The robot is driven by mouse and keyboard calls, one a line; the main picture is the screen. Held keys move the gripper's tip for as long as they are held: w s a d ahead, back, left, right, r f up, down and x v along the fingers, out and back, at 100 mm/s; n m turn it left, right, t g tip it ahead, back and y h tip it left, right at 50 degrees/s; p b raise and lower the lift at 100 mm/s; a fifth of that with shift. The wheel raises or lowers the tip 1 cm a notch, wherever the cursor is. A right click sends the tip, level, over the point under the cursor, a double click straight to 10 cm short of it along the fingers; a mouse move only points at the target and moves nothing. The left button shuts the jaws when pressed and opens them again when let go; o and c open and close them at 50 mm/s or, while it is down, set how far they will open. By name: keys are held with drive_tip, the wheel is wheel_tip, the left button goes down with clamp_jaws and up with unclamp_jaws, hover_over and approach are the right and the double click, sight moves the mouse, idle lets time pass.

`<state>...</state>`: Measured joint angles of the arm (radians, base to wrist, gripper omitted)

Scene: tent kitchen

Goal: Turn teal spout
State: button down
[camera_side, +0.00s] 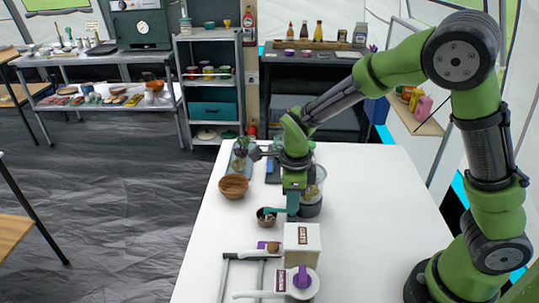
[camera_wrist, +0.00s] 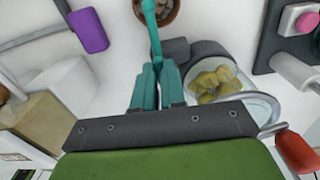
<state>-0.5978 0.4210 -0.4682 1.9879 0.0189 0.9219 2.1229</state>
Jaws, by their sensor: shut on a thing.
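The teal spout (camera_wrist: 153,32) is a slim bar with a rounded tip, reaching up between my fingers in the wrist view. In the side view the spout (camera_side: 274,210) points left, its tip over a small reddish-brown bowl (camera_side: 263,221). The bowl (camera_wrist: 170,14) also shows at the top of the wrist view, partly cut off. My gripper (camera_wrist: 158,72), with teal fingers, is shut on the spout. In the side view my gripper (camera_side: 293,212) points down at the table. A clear jar (camera_wrist: 232,88) with yellowish pieces stands beside the fingers; the spout's base is partly hidden.
A wooden bowl (camera_side: 234,187) stands at the table's left edge. A labelled pale box (camera_side: 303,244) and a white device with a purple knob (camera_side: 301,279) stand at the front. The white table (camera_side: 385,215) is clear on the right. Shelves (camera_side: 210,85) stand behind.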

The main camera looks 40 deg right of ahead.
drive_tip(key=shift+m, duration=0.6)
drive_tip(key=c, duration=1.2)
unclamp_jaws()
